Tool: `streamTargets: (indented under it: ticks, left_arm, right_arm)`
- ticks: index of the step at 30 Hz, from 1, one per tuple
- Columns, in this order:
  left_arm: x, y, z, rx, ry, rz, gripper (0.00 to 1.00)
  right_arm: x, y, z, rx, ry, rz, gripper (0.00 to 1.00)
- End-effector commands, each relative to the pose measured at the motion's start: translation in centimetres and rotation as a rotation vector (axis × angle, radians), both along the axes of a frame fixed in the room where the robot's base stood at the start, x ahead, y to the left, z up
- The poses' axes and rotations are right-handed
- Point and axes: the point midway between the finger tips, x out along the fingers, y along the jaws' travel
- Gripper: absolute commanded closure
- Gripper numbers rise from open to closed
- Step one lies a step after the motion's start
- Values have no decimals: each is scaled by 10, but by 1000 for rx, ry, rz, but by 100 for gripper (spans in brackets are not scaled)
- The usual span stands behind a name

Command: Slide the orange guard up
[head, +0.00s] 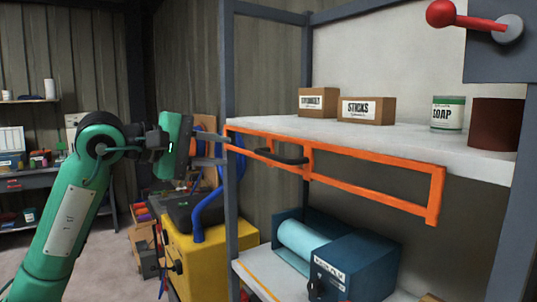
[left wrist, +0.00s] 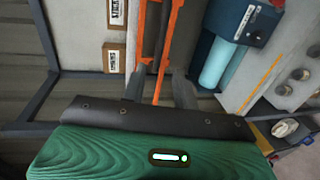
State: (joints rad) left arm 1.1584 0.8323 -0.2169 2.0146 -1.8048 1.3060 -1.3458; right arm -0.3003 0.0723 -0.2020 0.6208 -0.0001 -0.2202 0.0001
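The orange guard (head: 370,190) is an open rectangular frame along the front of the rack, just under the upper shelf. A black handle (head: 283,157) sits on its left part. My left gripper (head: 222,150) is at the guard's left end, to the left of the handle. Its two fingers are spread apart with nothing seen gripped. In the left wrist view, the guard (left wrist: 153,65) runs away from the open fingers (left wrist: 160,88), and the dark handle (left wrist: 162,38) lies ahead between them. Contact with the guard cannot be told. My right gripper is out of view.
The upper shelf (head: 262,124) holds cardboard boxes (head: 366,110), a soap can (head: 447,113) and a brown cylinder (head: 494,124). A blue machine (head: 355,265) with a light-blue roll is below. A rack post (head: 229,60) stands near my gripper. A red-knobbed lever (head: 441,13) is upper right.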

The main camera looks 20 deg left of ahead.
Motion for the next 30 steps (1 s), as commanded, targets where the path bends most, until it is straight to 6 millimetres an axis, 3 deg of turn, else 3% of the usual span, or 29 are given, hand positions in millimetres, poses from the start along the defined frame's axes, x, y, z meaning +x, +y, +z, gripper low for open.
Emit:
streamTargets:
  ticks: [16, 22, 30]
  left_arm:
    - [82, -64, -19, -7, 6, -4, 71]
    - [95, -74, -25, -6, 6, -3, 71]
    - [98, -76, -27, -5, 5, -2, 71]
  right_arm:
    - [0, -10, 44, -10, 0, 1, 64]
    - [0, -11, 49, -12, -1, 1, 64]
    - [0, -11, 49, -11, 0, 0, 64]
